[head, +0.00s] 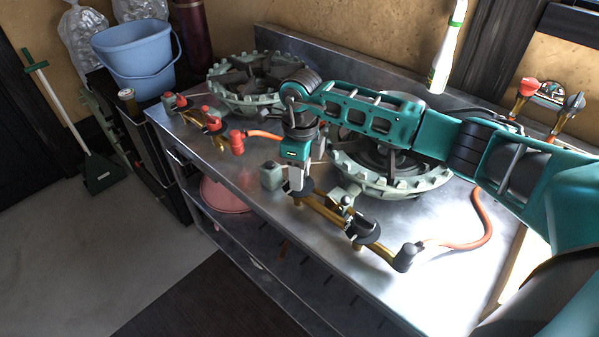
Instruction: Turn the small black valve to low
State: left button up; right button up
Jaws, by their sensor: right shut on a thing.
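My right arm (360,115) comes in from the right over the steel stove bench. Its gripper (299,187) points down at the left end of a brass gas pipe (327,212). The gripper is shut on the small black valve (307,190) there, which is mostly covered by the fingers. Its exact turned position cannot be told. A larger black knob (366,231) sits further right on the same pipe. My left gripper is not in view.
Two round pale-green burners (400,185) stand on the bench (440,290). A second pipe with red valves (236,140) lies to the left. An orange hose (480,225) curves at the right. A blue bucket (134,50) and a spray bottle (446,55) stand behind.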

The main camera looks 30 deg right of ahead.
jog(key=o, duration=1.1)
jog(key=shift+c, duration=0.2)
notch_tip(320, 180, up, 13)
jog(key=shift+w+d, duration=0.25)
